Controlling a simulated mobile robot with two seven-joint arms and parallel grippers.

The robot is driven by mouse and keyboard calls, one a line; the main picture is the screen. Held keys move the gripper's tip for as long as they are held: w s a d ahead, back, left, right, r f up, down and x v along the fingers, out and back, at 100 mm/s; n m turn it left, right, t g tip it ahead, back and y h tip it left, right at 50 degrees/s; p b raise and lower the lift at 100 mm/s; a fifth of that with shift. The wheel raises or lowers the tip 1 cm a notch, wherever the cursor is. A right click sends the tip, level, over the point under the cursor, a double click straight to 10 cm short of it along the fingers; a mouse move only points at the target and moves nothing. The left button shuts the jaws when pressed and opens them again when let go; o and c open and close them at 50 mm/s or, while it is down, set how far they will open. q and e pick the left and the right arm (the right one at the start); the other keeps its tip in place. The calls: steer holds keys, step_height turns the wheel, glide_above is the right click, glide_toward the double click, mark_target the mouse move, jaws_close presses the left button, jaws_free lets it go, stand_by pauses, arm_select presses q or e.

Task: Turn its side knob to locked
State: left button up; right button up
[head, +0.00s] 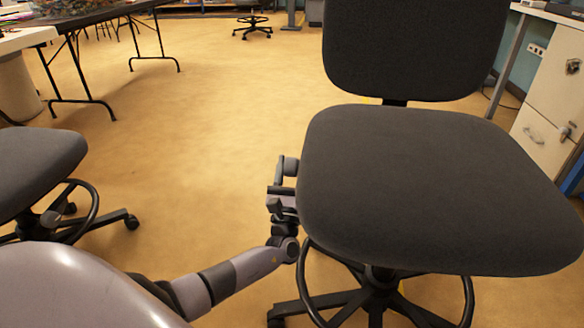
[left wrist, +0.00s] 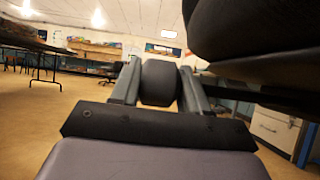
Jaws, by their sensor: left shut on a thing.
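The dark grey office chair (head: 420,185) stands at the right of the head view, with its backrest (head: 408,48) behind the seat. Its side knob (left wrist: 158,82) is a dark rounded piece between my gripper's fingers in the left wrist view. My left gripper (head: 282,185) is at the left edge of the seat and is shut on the knob. The underside of the seat (left wrist: 260,75) fills the upper right of the left wrist view. My right gripper is not in view.
A second chair (head: 38,165) stands at the left. A folding table (head: 95,18) is at the back left, and a white drawer cabinet (head: 545,125) is at the right. The tan floor between the two chairs is clear.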

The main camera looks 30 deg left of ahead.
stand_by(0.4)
arm_select(q)
steer(key=o, duration=1)
steer(key=shift+c, duration=0.2)
steer(key=v, duration=0.7)
steer(key=shift+p, duration=0.4)
steer(key=shift+f, duration=0.1)
